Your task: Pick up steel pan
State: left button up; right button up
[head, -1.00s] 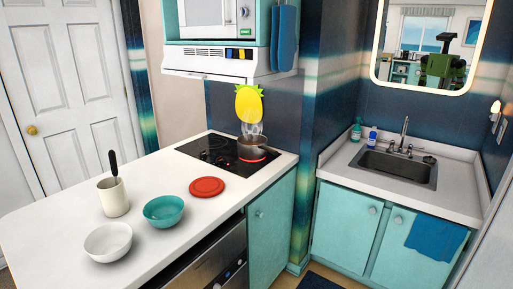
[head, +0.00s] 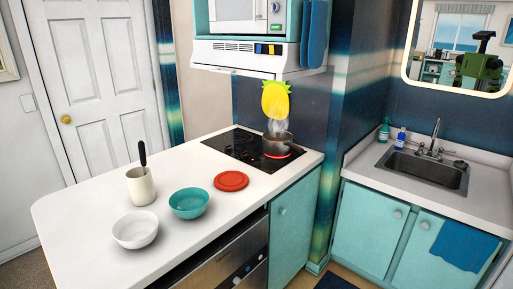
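The steel pan (head: 277,145) is a small grey pot on the black cooktop (head: 243,145) at the back of the white counter. It stands on a burner that glows red, and steam rises above it. Its handle is not clear at this distance. Neither of my grippers is in the head view.
A red round trivet or lid (head: 231,181), a teal bowl (head: 189,203), a white bowl (head: 135,230) and a cream crock (head: 141,187) with a dark-handled utensil stand on the counter (head: 85,205). A range hood (head: 240,57) overhangs the cooktop. A sink (head: 425,172) is at right.

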aim_at(277, 143)
jog(key=i+l+u, duration=0.15)
jog(key=u, duration=0.25)
jog(key=i+l+u, duration=0.15)
jog(key=u, duration=0.2)
jog(key=l+u, duration=0.4)
jog(key=i+j, duration=0.05)
